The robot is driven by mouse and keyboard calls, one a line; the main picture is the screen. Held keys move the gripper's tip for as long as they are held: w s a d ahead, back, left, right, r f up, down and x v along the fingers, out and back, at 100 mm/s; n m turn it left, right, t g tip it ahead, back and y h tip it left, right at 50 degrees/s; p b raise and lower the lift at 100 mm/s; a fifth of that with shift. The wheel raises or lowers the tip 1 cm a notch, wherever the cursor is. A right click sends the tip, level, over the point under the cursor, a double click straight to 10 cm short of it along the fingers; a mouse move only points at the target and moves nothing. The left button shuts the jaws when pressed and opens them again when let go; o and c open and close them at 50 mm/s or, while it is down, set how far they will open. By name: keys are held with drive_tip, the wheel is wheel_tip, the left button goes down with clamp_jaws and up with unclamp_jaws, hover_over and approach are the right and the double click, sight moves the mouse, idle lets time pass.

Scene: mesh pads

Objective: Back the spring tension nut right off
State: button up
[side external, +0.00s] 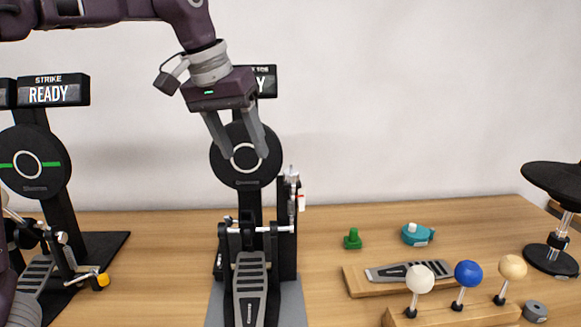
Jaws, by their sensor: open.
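A bass drum pedal (249,285) stands in the middle of the table, below a round black pad (226,172) on a post. A spring column (293,205) rises at the pedal's right side, with a silver fitting (292,177) at its top and a small red and white mark beside it. The spring tension nut is too small to tell apart from this hardware. My gripper (246,156) is open and empty, pointing down in front of the pad, above and left of the silver fitting. It appears to touch nothing.
A second pad and pedal with a READY display (60,94) stand at left. At right are a green knob (352,240), a teal tool (416,236), a footboard (410,271), a rack of white, blue and tan beaters (468,274), and a black stool (556,182).

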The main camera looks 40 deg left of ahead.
drive_tip(key=y, duration=0.2)
approach(291, 168)
wheel_tip(291, 168, down, 2)
drive_tip(key=shift+n, duration=0.3)
drive_tip(key=x, duration=0.7)
drive_tip(key=shift+w+a+f, duration=0.15)
drive_tip(key=shift+w+a, duration=0.05)
drive_tip(key=shift+w, duration=0.25)
clamp_jaws()
